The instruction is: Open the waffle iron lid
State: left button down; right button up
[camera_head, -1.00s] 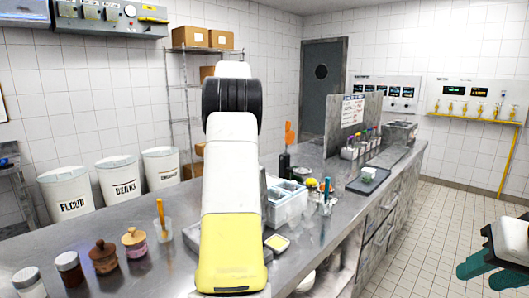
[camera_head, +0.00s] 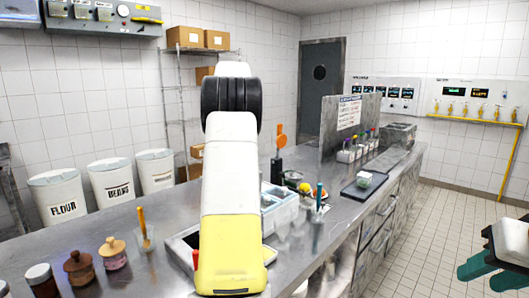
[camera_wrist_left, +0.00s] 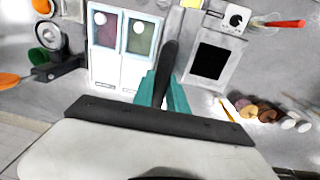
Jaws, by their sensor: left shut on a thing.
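My left gripper (camera_wrist_left: 165,95) is shut on a dark, slim handle (camera_wrist_left: 169,62) that sticks out between its teal fingers in the left wrist view. I cannot tell whether this handle belongs to the waffle iron. A grey-framed unit with a black square (camera_wrist_left: 210,62) lies to its right, with a dial (camera_wrist_left: 236,18) at one end; I cannot surely name it as the waffle iron. In the head view, my yellow and white left arm hides my left gripper and part of the counter. My right gripper (camera_head: 490,272) is open and empty at the far right, over the floor.
The steel counter (camera_head: 135,272) carries small jars (camera_head: 113,253), a white bin unit (camera_head: 283,212) and a dark tray (camera_head: 362,187). An orange paddle (camera_head: 281,139) stands behind. A red-handled tool (camera_wrist_left: 287,23) lies beside the dial. Floor at the right is clear.

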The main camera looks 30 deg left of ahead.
pick_arm(q)
jog(key=c, duration=1.3)
grip_release()
jog(key=shift+d, duration=0.1)
notch_tip(320, 180, up, 7)
jog(key=shift+s+f, duration=0.1)
jog(key=shift+f, duration=0.1)
jog(key=shift+s+r, duration=0.1)
jog(key=shift+r, duration=0.45)
